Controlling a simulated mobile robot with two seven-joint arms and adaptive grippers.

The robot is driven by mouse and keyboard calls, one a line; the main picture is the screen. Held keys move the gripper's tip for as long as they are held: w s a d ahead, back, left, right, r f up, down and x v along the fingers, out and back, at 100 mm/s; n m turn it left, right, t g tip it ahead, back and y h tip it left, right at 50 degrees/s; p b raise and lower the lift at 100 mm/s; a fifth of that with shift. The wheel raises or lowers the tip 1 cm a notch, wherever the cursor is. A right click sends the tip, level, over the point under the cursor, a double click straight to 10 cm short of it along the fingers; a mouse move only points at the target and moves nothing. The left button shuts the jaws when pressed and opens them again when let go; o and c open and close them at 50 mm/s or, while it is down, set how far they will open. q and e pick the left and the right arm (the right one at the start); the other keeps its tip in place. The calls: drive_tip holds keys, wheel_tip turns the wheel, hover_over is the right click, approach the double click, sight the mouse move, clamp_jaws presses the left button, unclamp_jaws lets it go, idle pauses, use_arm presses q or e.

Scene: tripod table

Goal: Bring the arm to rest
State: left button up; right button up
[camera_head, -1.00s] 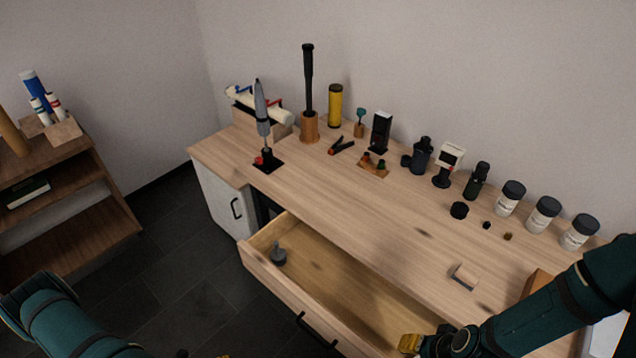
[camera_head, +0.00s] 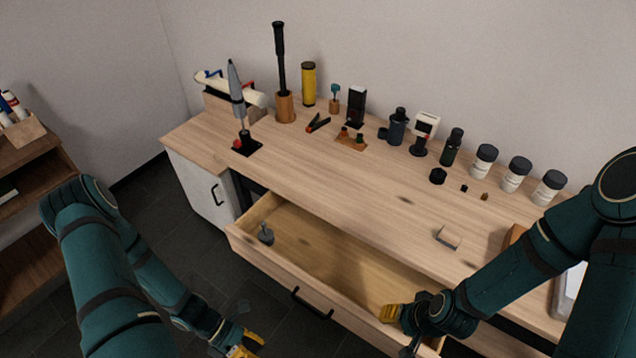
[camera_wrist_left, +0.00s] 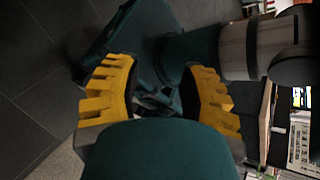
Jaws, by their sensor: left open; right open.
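My right arm (camera_head: 545,245) comes in from the right in the head view. Its yellow-fingered right gripper (camera_head: 392,313) is over the right end of the open drawer, and I see nothing held in it. My left arm (camera_head: 100,260) stands at the left, in front of the desk. Its left gripper (camera_head: 243,345) is low at the bottom edge of the head view, above the dark floor. In the left wrist view the left gripper (camera_wrist_left: 155,95) shows two yellow toothed fingers spread apart, with parts of my own body between and beyond them.
The desk (camera_head: 330,185) holds a row of tools and jars along its back. The drawer (camera_head: 330,250) is pulled out, with a small grey item (camera_head: 266,235) inside. A small block (camera_head: 447,238) lies near the desk front. A shelf (camera_head: 40,165) stands left; dark floor lies between.

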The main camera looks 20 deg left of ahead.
use_arm(q)
drive_tip(key=w+d+r+m+t+y, duration=0.1)
drive_tip(key=w+d+r+m+y, duration=0.2)
drive_tip(key=m, duration=0.9)
drive_tip(key=w+d+r+m+t+y, duration=0.2)
drive_tip(key=w+d+r+m+y, duration=0.2)
drive_tip(key=w+d+m, duration=0.4)
drive_tip(key=w+r+m, duration=0.1)
drive_tip(key=w+m, duration=0.1)
drive_tip(key=m, duration=0.2)
drive_tip(key=shift+r+t, duration=0.3)
drive_tip(key=shift+r, duration=0.1)
idle(0.5)
